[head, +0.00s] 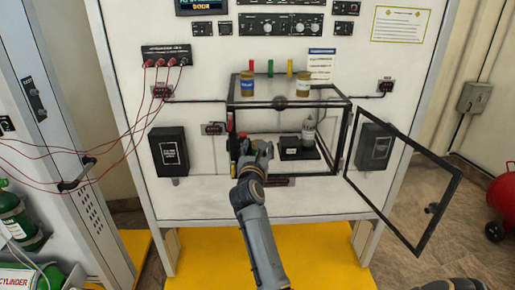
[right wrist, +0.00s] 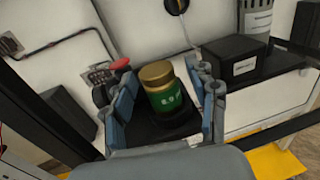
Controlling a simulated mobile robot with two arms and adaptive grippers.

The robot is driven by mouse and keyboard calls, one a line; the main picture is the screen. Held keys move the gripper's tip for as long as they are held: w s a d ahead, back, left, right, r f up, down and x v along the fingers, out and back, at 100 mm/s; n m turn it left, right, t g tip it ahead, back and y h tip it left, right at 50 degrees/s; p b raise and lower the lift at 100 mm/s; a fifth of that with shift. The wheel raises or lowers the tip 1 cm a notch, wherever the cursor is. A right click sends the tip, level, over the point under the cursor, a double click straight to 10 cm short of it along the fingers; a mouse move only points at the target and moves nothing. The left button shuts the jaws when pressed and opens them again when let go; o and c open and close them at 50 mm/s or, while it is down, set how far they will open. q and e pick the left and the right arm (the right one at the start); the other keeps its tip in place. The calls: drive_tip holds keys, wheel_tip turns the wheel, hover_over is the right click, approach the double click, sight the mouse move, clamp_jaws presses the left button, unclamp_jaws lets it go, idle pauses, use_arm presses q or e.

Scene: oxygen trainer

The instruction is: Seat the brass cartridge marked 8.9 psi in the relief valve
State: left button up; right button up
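A brass cartridge (right wrist: 163,96) with a gold cap and a green label, whose visible mark starts 8.9, stands slightly tilted in the right wrist view. A dark round base (right wrist: 174,130) lies beneath it; I cannot tell whether the cartridge is seated there. My right gripper (head: 256,150) reaches into the left part of the clear case and hides most of the cartridge in the head view. Its fingers are apart on both sides of the cartridge, with a gap at the right finger. I cannot identify the relief valve for certain.
The black-framed case (head: 290,103) has its door (head: 437,220) swung open to the right. Inside, a black box (head: 291,150) and a grey cylinder (head: 308,131) stand right of my gripper.

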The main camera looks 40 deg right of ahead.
wheel_tip(320, 180, up, 10)
drive_tip(key=shift+r, duration=0.1)
idle(0.5)
idle(0.5)
